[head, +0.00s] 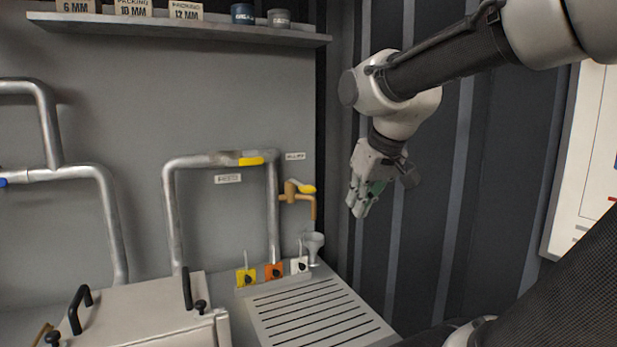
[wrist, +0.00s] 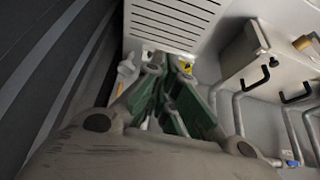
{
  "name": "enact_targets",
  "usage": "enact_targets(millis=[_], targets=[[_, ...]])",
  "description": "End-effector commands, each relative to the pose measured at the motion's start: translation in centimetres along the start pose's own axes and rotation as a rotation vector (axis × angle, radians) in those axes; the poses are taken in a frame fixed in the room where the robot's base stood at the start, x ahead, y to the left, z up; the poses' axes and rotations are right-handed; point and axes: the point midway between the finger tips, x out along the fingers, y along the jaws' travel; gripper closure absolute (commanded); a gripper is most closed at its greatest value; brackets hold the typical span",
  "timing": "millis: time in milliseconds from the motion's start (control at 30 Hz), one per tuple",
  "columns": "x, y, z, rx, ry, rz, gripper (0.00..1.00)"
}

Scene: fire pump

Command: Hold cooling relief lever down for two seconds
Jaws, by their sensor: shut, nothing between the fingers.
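Two yellow levers show in the head view: one yellow lever (head: 251,161) on the horizontal pipe, and a yellow tap handle (head: 306,188) on a brass tap to its right. The labels near them are too small to read, so I cannot tell which is the cooling relief lever. My gripper (head: 358,206) is shut and empty. It hangs in the air to the right of both levers, in front of the dark ribbed wall, pointing down. In the wrist view its green-padded fingers (wrist: 166,72) cover part of the scene behind.
A slotted drain tray (head: 320,312) lies below. Yellow (head: 246,277), orange (head: 274,271) and white (head: 299,265) blocks with dark knobs stand along its back, beside a grey funnel (head: 314,243). A pale box (head: 150,310) with black handles is at left. A shelf (head: 180,30) overhangs the back.

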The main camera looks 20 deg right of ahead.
Motion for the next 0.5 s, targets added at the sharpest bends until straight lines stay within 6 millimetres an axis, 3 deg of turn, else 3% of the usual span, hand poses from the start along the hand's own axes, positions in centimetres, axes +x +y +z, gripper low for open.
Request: enact_targets(millis=[33,200,333,400,500], targets=[[0.2,0.3,-4.2,0.001,0.037,0.000,1.00],[1.3,1.4,-16.6,0.001,0.177,0.003,1.00],[2.2,2.2,-22.5,0.001,0.249,0.009,1.00],[2.5,2.5,-24.1,0.000,0.270,0.011,1.00],[2.6,2.6,-25.1,0.000,0.284,0.012,1.00]])
